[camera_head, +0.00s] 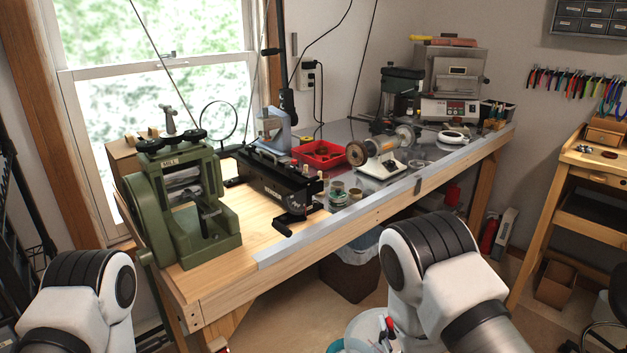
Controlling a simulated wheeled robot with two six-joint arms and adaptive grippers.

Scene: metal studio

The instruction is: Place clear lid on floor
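I cannot pick out a clear lid for certain. Small round containers (338,190) stand on the workbench (330,238) near its front edge, and a small, clear-looking round item (416,164) lies farther right; both are too small to tell whether either is a lid. The tan floor (275,305) shows below the bench. Links of my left arm show at the bottom left and links of my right arm at the bottom right. Neither gripper is in view.
A green mill (180,205), a black bench machine (275,185), a red tray (320,154) and a polishing motor (378,152) crowd the bench. A lined bin (352,275) stands beneath it. A white bucket (366,326) holding tools stands in front, partly hidden by my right arm.

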